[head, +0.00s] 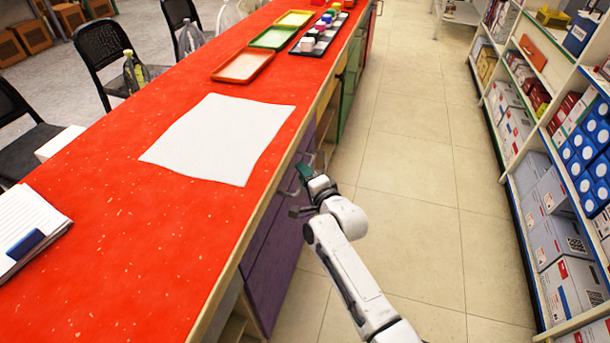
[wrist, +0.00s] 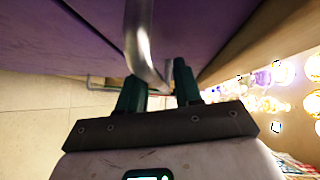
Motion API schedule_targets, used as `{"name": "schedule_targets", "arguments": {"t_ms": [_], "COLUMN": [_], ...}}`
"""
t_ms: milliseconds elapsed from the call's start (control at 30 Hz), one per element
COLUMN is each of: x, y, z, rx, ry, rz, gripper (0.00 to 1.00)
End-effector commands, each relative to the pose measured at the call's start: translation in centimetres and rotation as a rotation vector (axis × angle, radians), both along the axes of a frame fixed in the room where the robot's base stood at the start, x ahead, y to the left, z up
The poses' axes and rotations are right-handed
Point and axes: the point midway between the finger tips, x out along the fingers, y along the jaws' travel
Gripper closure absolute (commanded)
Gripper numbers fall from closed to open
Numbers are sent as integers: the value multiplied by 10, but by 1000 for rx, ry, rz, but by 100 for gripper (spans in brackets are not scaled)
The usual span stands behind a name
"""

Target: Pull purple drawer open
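The purple drawer front (head: 274,262) is on the side of the red counter, facing the aisle. It also fills the top of the wrist view (wrist: 75,35). A curved silver handle (wrist: 142,45) stands out from the purple face. My gripper (head: 301,188) is beside the drawer, just below the counter edge. In the wrist view its two dark green fingers (wrist: 160,82) are apart, with the handle's bent end at the gap between them, close to the left finger. I cannot tell whether they touch it. The drawer looks shut; my arm and the counter edge hide part of it.
The red counter (head: 110,235) holds a white sheet (head: 218,138), a notepad (head: 25,228) and several coloured trays (head: 243,66). A green drawer front (head: 350,88) is farther along. Shelves with boxes (head: 563,215) line the right. The tiled aisle (head: 425,200) between is clear.

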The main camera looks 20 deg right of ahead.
Motion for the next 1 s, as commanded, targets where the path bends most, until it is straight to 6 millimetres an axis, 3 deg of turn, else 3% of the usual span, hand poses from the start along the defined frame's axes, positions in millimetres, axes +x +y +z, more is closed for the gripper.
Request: {"name": "schedule_targets", "arguments": {"t_ms": [100, 433, 1000], "x": [0, 0, -2], "y": [0, 0, -2], "z": [0, 0, -1], "rx": [0, 0, 0], "ry": [0, 0, 2], "rz": [0, 0, -1], "gripper": [68, 99, 100]}}
